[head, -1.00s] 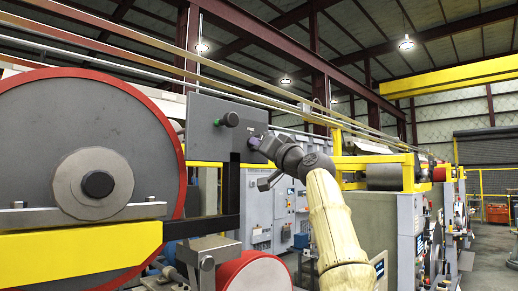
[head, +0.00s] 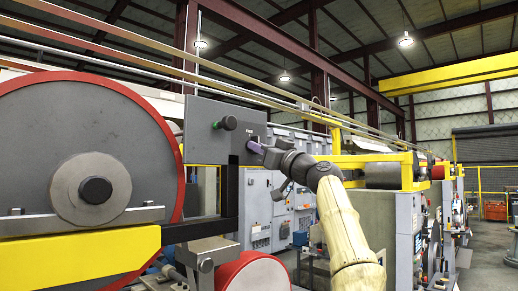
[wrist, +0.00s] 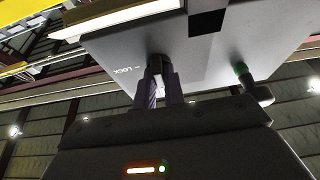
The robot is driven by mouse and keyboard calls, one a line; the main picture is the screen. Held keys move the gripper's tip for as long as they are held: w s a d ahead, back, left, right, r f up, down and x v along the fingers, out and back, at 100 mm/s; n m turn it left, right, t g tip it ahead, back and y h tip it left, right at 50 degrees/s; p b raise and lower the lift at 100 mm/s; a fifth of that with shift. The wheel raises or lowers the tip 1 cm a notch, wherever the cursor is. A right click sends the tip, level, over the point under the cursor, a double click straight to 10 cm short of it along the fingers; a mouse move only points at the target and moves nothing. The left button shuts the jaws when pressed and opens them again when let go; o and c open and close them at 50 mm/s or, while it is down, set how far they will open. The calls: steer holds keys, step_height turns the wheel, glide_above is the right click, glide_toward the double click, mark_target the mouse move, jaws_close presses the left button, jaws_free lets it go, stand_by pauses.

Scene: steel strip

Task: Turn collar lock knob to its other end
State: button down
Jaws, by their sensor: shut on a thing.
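The collar lock knob (wrist: 157,63) is a small dark knob on the underside-seen face of a grey panel (wrist: 110,50) in the wrist view. White lettering reading LOCK is printed left of it. My gripper (wrist: 161,80) has one finger on each side of the knob and is shut on it. In the head view, my gripper (head: 255,147) reaches the right part of the grey panel (head: 200,115). Its purplish fingers hide the knob there.
A black upright bar (head: 229,200) stands below the panel. A large red-rimmed reel (head: 45,130) is at the left.

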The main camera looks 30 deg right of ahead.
steer(key=shift+s+r, duration=0.15)
steer(key=shift+r, duration=0.05)
steer(key=c, duration=1.5)
jaws_free()
steer(key=shift+s+d, duration=0.1)
steer(key=shift+f, duration=0.15)
steer(key=b+v, duration=1.2)
steer(key=v, duration=0.5)
steer(key=shift+f, duration=0.1)
